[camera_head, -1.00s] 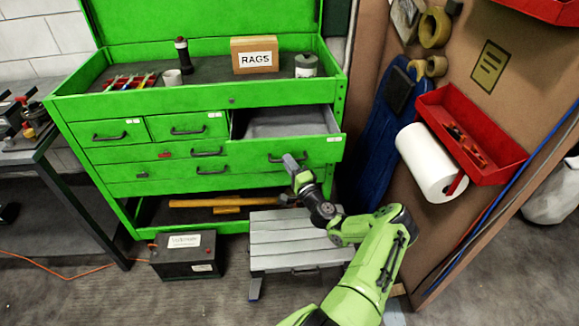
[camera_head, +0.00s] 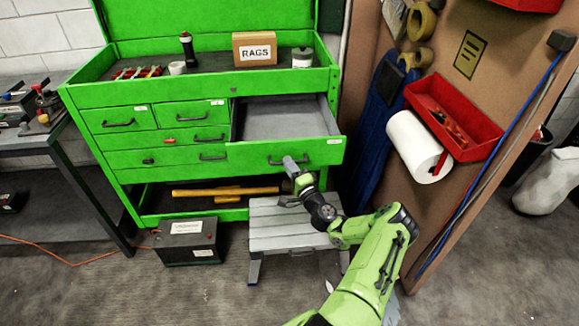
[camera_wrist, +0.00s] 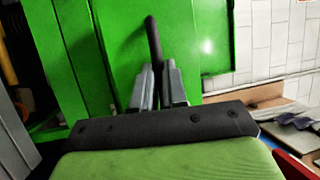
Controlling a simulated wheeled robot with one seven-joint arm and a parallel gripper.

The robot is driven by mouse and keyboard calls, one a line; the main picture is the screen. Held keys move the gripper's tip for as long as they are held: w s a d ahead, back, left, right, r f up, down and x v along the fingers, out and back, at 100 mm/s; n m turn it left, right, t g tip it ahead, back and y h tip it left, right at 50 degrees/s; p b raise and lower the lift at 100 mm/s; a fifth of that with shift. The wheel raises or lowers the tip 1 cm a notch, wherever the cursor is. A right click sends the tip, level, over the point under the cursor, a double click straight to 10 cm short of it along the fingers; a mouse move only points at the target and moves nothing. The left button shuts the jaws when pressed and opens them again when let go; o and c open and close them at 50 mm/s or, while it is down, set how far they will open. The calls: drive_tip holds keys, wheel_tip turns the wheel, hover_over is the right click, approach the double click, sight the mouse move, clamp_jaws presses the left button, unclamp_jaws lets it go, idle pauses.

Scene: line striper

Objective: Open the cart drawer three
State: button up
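The green tool cart (camera_head: 200,93) stands ahead with several drawers. Its upper right drawer (camera_head: 285,122) is pulled well out, and its grey inside looks empty. The drawer's front (camera_head: 250,155) carries a dark bar handle (camera_head: 275,160). My gripper (camera_head: 291,165) is at this handle, in front of the drawer. In the wrist view, the dark handle (camera_wrist: 152,40) runs in between my two grey fingers (camera_wrist: 158,82), which are close together on it. The number on the drawer's small label is too small to read.
A grey step stool (camera_head: 285,225) stands below the open drawer, under my arm. A black battery box (camera_head: 186,240) sits on the floor to its left. A brown board (camera_head: 480,110) with a red tray (camera_head: 455,115) and paper roll (camera_head: 417,147) stands at right.

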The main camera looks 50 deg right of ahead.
drive_tip(key=o, duration=0.4)
drive_tip(key=shift+o, duration=0.2)
drive_tip(key=p+v, duration=0.1)
drive_tip(key=v, duration=1.4)
drive_tip(key=shift+s, duration=0.35)
drive_tip(key=shift+a, duration=0.1)
